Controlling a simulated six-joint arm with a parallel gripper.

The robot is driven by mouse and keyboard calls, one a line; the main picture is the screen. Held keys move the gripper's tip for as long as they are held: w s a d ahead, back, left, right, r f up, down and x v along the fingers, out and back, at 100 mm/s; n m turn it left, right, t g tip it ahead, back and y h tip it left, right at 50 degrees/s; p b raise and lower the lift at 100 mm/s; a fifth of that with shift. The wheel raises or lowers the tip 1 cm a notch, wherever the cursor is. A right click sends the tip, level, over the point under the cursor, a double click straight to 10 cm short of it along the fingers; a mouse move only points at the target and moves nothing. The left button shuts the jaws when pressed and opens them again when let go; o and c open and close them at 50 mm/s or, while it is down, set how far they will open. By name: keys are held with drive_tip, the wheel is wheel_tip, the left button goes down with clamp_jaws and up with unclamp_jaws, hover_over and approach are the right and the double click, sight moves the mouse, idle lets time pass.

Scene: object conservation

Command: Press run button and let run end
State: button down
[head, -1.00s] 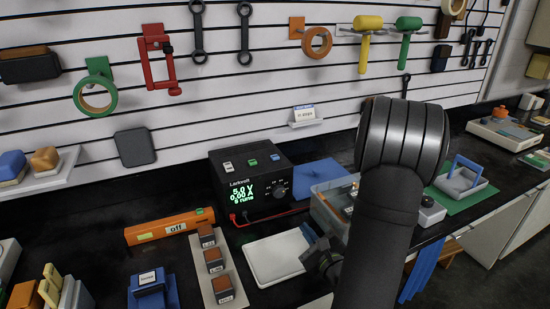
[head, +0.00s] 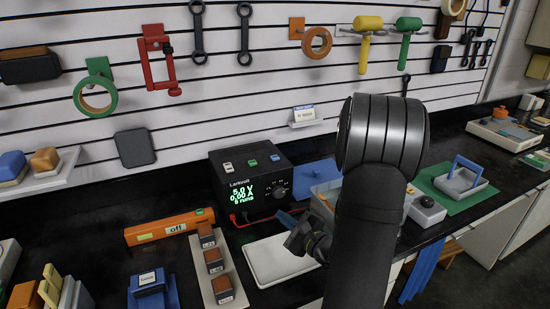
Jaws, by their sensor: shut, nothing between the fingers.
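The black Larkvolt power supply (head: 250,182) stands on the dark bench in the middle of the head view. Its top carries a white, a green and a blue button; the green button (head: 252,162) is in the middle. I cannot read the labels on them. Its lit display (head: 242,194) reads 5.0 V, 0.00 A and a runs line whose digit looks like 0. My gripper (head: 294,239) is shut and empty, low over the right side of the white tray, in front and to the right of the supply. It touches no button.
A white tray (head: 262,265) lies in front of the supply. An orange bar marked off (head: 155,231) and a pale strip with brown blocks (head: 221,294) lie left of it. A grey bin (head: 325,190) stands right, partly behind my arm. Tools hang on the wall behind.

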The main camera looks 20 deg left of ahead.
sight(277, 159)
drive_tip(key=a+r+n+g+h, duration=0.1)
drive_tip(key=a+r+n+g, duration=0.35)
drive_tip(key=a+n, duration=0.4)
drive_tip(key=a+r+n+g+h, duration=0.1)
drive_tip(key=a+r+n+g, duration=0.35)
drive_tip(key=a, duration=0.75)
drive_tip(key=w+d+r+n+h, duration=0.1)
drive_tip(key=w, duration=0.2)
drive_tip(key=w+d+r+n+t+h, duration=0.1)
drive_tip(key=w, duration=0.1)
drive_tip(key=w+d+r+n+h, duration=0.1)
drive_tip(key=w, duration=0.2)
drive_tip(key=shift+w+d+t+h, duration=0.3)
drive_tip(key=shift+w+t, duration=0.05)
drive_tip(key=shift+t, duration=0.05)
drive_tip(key=w+d+r+t+h, duration=0.3)
drive_tip(key=w+d+r, duration=0.4)
drive_tip(key=w, duration=0.3)
drive_tip(key=shift+w+r+t, duration=0.2)
drive_tip(key=shift+r+t, duration=0.1)
drive_tip(key=shift+t, duration=0.5)
drive_tip(key=shift+d, duration=0.1)
drive_tip(key=shift+f, duration=4.45)
drive_tip(key=shift+f, duration=0.4)
